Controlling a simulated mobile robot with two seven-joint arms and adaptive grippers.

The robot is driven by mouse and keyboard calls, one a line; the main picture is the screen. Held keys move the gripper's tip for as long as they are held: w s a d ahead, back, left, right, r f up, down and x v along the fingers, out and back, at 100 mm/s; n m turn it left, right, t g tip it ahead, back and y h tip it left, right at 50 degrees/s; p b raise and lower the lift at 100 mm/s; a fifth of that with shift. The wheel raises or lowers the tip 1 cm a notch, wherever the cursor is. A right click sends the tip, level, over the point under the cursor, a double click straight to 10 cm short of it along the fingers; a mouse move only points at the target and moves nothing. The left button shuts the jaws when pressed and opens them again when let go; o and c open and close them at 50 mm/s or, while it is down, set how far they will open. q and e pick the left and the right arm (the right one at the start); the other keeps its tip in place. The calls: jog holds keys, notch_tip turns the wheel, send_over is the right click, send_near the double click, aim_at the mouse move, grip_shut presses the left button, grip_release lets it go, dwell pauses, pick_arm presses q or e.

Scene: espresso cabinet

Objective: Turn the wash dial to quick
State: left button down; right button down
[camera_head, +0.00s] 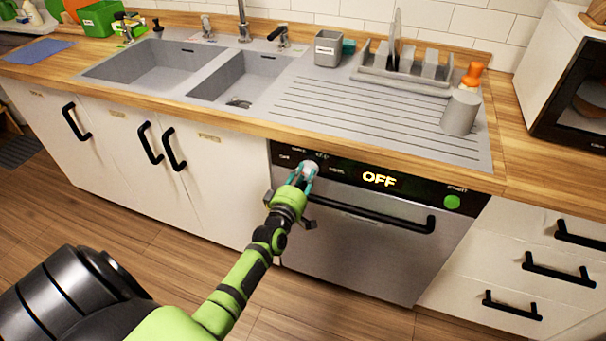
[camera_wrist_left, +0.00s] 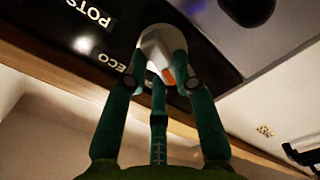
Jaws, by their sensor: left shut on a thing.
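The wash dial (camera_head: 310,167) is a small light knob on the dishwasher's black panel (camera_head: 345,177), left of a glowing display (camera_head: 379,180) that reads OFF. My left gripper (camera_head: 303,178) reaches the panel from the front and is shut on the dial. In the left wrist view its green fingers are around the pale dial (camera_wrist_left: 157,46), which bears an orange mark. The labels POTS and ECO show on the panel beside it. The fingers hide part of the dial. My right gripper is out of view.
A green button (camera_head: 452,202) sits at the panel's right end. A black handle bar (camera_head: 370,216) runs across the dishwasher door, just below the panel. The wooden counter edge (camera_head: 400,164) overhangs above. Cabinet handles (camera_head: 173,149) stand out at the left, drawers at the right.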

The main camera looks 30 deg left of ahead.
pick_arm(q)
jog(key=m+p, duration=0.1)
jog(key=m, duration=0.3)
jog(key=shift+d+r, duration=0.15)
jog(key=shift+d+m+p, duration=0.15)
jog(key=shift+m+p, duration=0.45)
jog(key=shift+m, duration=1.4)
jog(key=c, duration=1)
grip_release()
jog(key=v, duration=1.2)
